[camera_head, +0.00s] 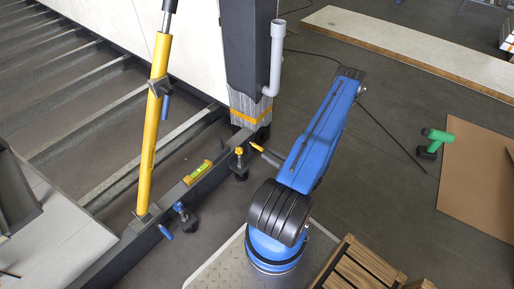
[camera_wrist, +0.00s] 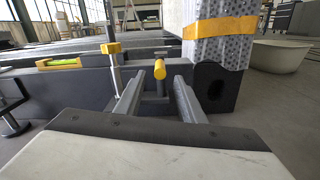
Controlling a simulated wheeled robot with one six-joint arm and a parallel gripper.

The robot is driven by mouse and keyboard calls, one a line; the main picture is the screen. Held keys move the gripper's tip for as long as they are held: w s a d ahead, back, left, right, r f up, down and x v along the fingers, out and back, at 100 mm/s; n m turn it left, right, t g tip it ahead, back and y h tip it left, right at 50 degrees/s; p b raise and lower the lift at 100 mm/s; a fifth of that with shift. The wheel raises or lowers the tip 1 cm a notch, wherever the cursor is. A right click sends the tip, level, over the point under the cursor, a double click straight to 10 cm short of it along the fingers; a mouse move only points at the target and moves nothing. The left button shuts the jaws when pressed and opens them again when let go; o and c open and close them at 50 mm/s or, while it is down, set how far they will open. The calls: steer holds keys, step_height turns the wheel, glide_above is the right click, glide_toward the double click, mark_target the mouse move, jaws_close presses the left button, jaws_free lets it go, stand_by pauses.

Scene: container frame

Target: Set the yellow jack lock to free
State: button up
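The yellow jack lock is a short yellow-tipped handle (camera_head: 257,147) beside the dark beam, near the jack with the yellow knob (camera_head: 238,151). In the wrist view the handle's yellow end (camera_wrist: 160,69) points toward the camera, and the yellow knob (camera_wrist: 111,48) tops a grey post to its left. My gripper (camera_head: 267,155) is right by the handle. In the wrist view my gripper's (camera_wrist: 159,82) two grey fingers are apart, with the yellow end in line with the gap, around or just beyond the fingertips. Contact cannot be told.
A second jack with a blue knob (camera_head: 178,206) and a blue handle (camera_head: 166,232) stands lower left. A yellow-green level (camera_head: 198,172) lies on the beam. A wrapped post (camera_head: 250,105) with a yellow band stands behind. A wooden crate (camera_head: 355,268) is at bottom right.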

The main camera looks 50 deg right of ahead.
mark_target(254, 145)
steer(key=shift+w+a, duration=0.2)
steer(key=shift+w, duration=2.05)
steer(key=shift+w+a, duration=0.15)
steer(key=shift+w, duration=2.1)
steer(key=shift+c, duration=0.4)
jaws_close()
